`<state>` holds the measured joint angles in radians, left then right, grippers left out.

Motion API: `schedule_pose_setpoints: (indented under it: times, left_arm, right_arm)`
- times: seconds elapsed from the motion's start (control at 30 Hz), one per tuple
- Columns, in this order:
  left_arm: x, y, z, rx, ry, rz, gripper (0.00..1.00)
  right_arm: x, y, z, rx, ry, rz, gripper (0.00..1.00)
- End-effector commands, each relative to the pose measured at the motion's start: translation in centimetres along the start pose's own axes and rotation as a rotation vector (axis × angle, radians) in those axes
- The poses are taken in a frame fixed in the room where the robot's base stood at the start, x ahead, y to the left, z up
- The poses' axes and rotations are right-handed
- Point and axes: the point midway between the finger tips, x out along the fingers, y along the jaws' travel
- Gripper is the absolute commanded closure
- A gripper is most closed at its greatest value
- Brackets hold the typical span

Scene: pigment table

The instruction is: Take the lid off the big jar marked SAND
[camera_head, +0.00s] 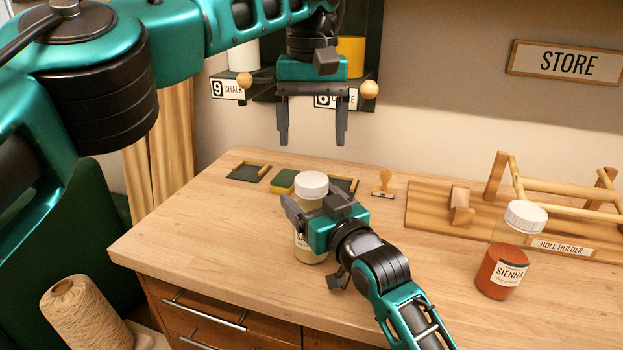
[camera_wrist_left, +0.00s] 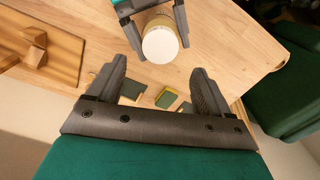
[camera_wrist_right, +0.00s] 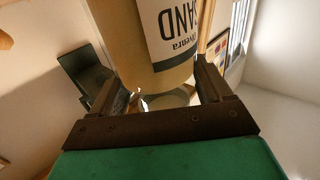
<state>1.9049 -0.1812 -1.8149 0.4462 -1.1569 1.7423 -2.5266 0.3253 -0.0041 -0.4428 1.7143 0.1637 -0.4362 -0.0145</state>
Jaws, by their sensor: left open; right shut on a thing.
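The big jar marked SAND (camera_head: 309,250) stands upright on the wooden table, filled with pale sand, its label partly hidden by my right gripper. Its white lid (camera_head: 311,184) is on top and also shows from above in the left wrist view (camera_wrist_left: 160,44). My right gripper (camera_head: 312,243) is shut around the jar's body; the right wrist view shows the jar (camera_wrist_right: 165,45) between its fingers. My left gripper (camera_head: 312,140) is open and empty, pointing down above and behind the jar, clear of the lid.
A jar marked SIENNA (camera_head: 501,272) with a white lid stands at the right. Behind are a wooden roll holder (camera_head: 560,246), a stamp (camera_head: 383,184), a green-yellow sponge (camera_head: 284,181) and a dark slate (camera_head: 248,173). Shelves (camera_head: 368,95) hang behind my left gripper. The table's front right is clear.

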Motion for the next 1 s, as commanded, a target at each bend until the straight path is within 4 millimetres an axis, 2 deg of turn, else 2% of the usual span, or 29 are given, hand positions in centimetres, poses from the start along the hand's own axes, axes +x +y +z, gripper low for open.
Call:
schedule_pose_setpoints:
  times: [0.2,0.47,0.8,1.0]
  left_arm:
    - [0.0,0.1,0.1,0.202,-0.001,0.004,0.2]
    - [0.5,-0.1,-0.1,0.309,0.002,0.002,0.2]
    - [5.3,-0.2,-0.1,0.309,0.001,0.002,0.2]
    - [7.4,-0.1,-0.1,0.307,0.002,0.002,0.2]
  right_arm:
    - [0.0,0.0,0.1,-0.001,-0.002,0.0,1.0]
    - [0.0,0.0,0.1,-0.001,-0.003,0.0,1.0]
    - [0.0,0.0,0.1,-0.001,-0.003,0.0,1.0]
    - [0.0,0.0,0.1,-0.001,-0.003,0.0,1.0]
